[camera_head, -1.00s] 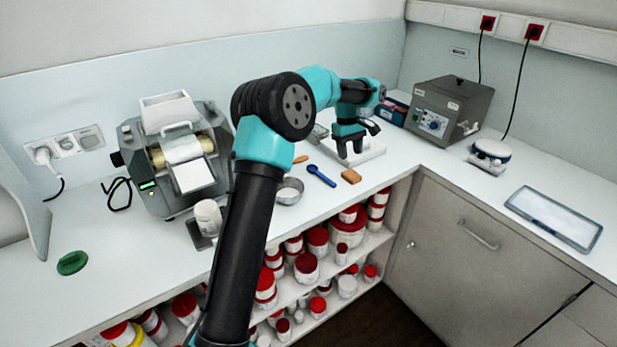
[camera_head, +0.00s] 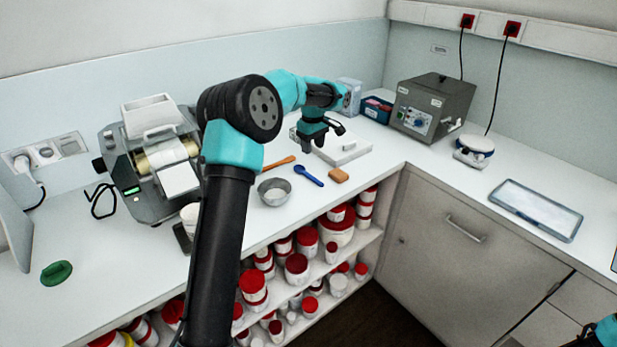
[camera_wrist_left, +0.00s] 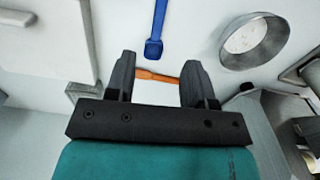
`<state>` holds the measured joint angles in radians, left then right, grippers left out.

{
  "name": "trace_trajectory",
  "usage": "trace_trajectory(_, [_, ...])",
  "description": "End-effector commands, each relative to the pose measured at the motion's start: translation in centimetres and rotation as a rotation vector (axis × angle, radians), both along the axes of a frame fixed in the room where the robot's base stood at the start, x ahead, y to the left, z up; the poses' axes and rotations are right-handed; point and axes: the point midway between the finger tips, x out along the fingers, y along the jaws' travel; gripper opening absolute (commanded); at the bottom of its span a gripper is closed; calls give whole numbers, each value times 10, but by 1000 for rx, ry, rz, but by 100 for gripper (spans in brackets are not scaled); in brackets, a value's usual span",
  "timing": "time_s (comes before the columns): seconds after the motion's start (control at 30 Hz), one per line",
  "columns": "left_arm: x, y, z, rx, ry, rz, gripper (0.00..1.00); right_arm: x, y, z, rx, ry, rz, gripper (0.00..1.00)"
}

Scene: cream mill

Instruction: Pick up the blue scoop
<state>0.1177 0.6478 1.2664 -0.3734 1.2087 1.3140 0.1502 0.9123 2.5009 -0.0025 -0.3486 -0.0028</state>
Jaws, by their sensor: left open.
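The blue scoop (camera_head: 308,176) lies flat on the white counter, between a metal bowl and a small tan block. It also shows in the left wrist view (camera_wrist_left: 156,28), beyond my fingertips at the top of the picture. My left gripper (camera_head: 313,146) is open and points down above the counter, behind the scoop and by a white slab. In the left wrist view my left gripper (camera_wrist_left: 158,80) has its fingers apart, with an orange-handled tool (camera_wrist_left: 157,77) showing between them. The fingers appear clear of the scoop.
The metal bowl (camera_head: 274,191) stands left of the scoop, and the tan block (camera_head: 338,175) lies to its right. The white slab (camera_head: 345,148) is behind. The grey mill (camera_head: 152,165) stands left. The counter's front edge is close, above shelves of red-lidded jars (camera_head: 297,264).

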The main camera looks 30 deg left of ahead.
Motion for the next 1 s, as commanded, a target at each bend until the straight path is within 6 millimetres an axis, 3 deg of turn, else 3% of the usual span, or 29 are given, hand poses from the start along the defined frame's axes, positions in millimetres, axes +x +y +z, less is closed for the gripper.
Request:
trace_trajectory(0.4, [0, 0, -67, -1, 2, 0, 49, 0, 0, 0, 0, 0, 0, 43])
trace_trajectory(0.87, [0, 0, -74, -1, 0, 1, 49, 0, 0, 0, 0, 0, 0, 43])
trace_trajectory(1.0, [0, 2, -86, 0, 2, 1, 49, 0, 0, 0, 0, 0, 0, 43])
